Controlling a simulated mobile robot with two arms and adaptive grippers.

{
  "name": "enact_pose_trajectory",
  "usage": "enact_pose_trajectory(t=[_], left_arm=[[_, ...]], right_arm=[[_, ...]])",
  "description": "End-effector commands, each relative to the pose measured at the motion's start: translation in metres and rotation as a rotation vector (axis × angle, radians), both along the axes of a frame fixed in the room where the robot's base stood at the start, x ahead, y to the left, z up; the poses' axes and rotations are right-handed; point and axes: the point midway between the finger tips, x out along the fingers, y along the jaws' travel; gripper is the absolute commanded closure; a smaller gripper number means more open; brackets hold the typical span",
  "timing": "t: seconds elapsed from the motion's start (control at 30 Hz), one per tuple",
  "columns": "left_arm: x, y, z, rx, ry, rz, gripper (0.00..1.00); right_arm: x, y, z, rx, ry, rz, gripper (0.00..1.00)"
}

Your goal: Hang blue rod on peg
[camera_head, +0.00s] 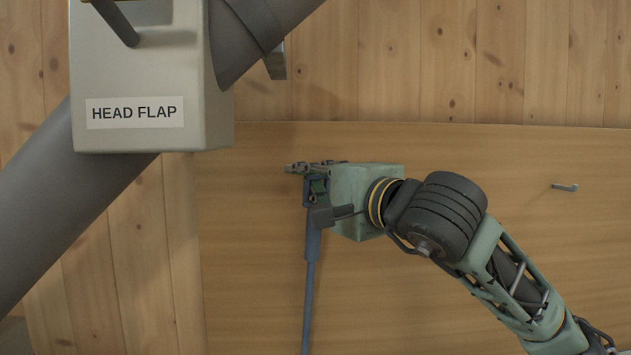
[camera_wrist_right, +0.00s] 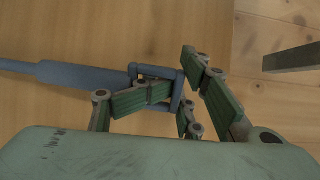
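The blue rod (camera_head: 311,270) hangs nearly upright in the head view, with a wider grip section and a rectangular loop handle at its top. My right gripper (camera_head: 312,178) is closed around the handle at the loop. In the right wrist view the rod (camera_wrist_right: 85,75) runs off to the left, and the fingers of my right gripper (camera_wrist_right: 172,85) sit at and around the loop; their exact contact is partly hidden. A small grey peg (camera_head: 565,187) sticks out of the wooden panel on the right, well apart from the rod. My left gripper is not in view.
A grey box labelled HEAD FLAP (camera_head: 150,75) and a thick dark diagonal pipe (camera_head: 70,205) fill the upper left. A grey bar end (camera_head: 275,62) shows above the gripper. The wooden panel (camera_head: 480,160) is clear between the gripper and the peg.

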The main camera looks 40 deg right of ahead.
Motion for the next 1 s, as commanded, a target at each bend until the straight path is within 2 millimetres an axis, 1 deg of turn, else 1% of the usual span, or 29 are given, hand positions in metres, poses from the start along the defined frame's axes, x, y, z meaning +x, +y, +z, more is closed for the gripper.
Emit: enact_pose_trajectory(t=[0.03,0.2,0.27,0.33,0.47,0.6,0.67,0.87,1.0], left_arm=[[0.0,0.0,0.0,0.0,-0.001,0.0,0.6],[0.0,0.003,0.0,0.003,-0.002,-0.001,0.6],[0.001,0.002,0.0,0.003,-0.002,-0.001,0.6],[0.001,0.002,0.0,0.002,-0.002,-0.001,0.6],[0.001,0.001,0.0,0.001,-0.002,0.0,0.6],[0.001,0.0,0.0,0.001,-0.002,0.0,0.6],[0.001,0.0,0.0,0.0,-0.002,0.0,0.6],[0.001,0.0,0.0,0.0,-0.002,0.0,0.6],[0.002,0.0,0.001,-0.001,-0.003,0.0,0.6]], right_arm=[[0.002,-0.001,-0.006,0.0,0.018,-0.005,0.72],[0.001,-0.001,-0.006,-0.002,0.017,-0.004,0.72],[-0.002,-0.001,-0.006,-0.002,0.016,-0.004,0.72],[-0.009,-0.001,-0.005,-0.004,0.012,-0.005,0.72],[-0.033,0.0,-0.003,-0.006,0.007,-0.006,0.72],[-0.065,0.001,-0.001,-0.007,0.003,-0.008,0.72],[-0.078,0.002,-0.001,-0.009,0.003,-0.008,0.72],[-0.101,0.004,0.0,-0.009,0.003,-0.008,0.72],[-0.11,0.005,0.002,-0.012,-0.004,-0.005,0.72]])
